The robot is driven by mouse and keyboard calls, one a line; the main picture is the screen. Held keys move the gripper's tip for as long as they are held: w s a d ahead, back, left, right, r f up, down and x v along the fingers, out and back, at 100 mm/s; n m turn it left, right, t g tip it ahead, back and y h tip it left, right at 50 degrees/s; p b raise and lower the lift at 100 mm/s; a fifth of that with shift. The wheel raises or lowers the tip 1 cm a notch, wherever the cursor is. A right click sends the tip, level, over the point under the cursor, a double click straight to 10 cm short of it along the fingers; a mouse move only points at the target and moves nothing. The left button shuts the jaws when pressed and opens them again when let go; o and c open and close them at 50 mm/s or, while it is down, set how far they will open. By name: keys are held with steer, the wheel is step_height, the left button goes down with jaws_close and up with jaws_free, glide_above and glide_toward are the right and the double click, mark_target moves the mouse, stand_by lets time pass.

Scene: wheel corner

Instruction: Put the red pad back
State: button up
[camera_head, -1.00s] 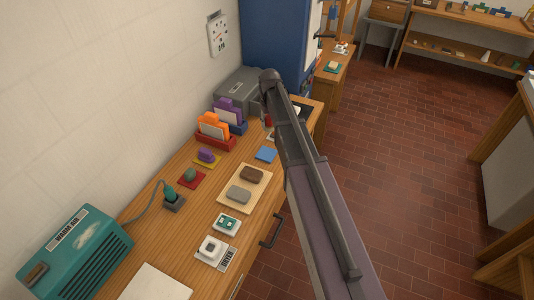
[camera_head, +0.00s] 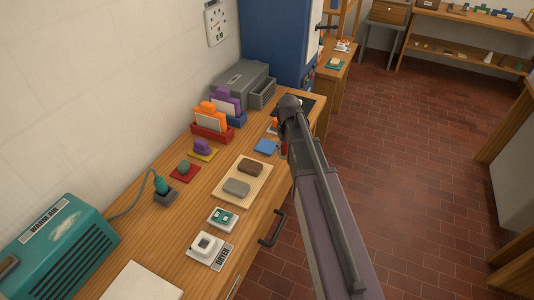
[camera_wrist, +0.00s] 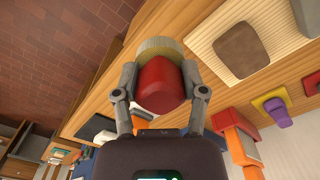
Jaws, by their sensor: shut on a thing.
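My gripper (camera_wrist: 160,75) is shut on a red rounded pad (camera_wrist: 161,84) in the wrist view. A pale, ridged round part (camera_wrist: 160,47) shows just beyond the pad's far end. In the head view a bit of red (camera_head: 284,150) shows beside my arm, over the bench's right edge area, close to a flat blue square (camera_head: 266,146). My arm hides most of the gripper there. I cannot tell whether the pad touches anything below.
On the bench (camera_head: 165,233) a tan board (camera_head: 228,203) bears two blocks. A red mat (camera_head: 178,178) bears a green piece, a yellow mat (camera_head: 211,155) a purple one. Card holders (camera_head: 211,134), a grey drawer box (camera_head: 240,80) and a teal heater (camera_head: 60,250) stand along the wall.

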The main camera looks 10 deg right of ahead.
steer(key=shift+s+d+f+b, duration=0.25)
steer(key=shift+s+f+b, duration=0.15)
steer(key=shift+s+f, duration=0.35)
steer(key=shift+w, duration=0.15)
steer(key=w+a, duration=0.1)
steer(key=w, duration=0.3)
steer(key=w+a+f, duration=0.1)
steer(key=w, duration=0.3)
steer(key=w+a+b, duration=0.1)
steer(key=w+a, duration=0.1)
steer(key=w, duration=0.2)
steer(key=shift+w+a+f, duration=0.1)
steer(key=shift+w+f, duration=0.05)
steer(key=shift+w, duration=0.1)
steer(key=shift+w+a, duration=0.15)
steer(key=shift+w, duration=0.35)
steer(key=shift+w+a+f+b, duration=0.3)
steer(key=shift+w+f+b, duration=0.5)
steer(key=shift+f+b, duration=0.9)
steer(key=shift+b, duration=0.1)
steer(key=shift+f+b, duration=0.3)
steer(key=o, duration=1)
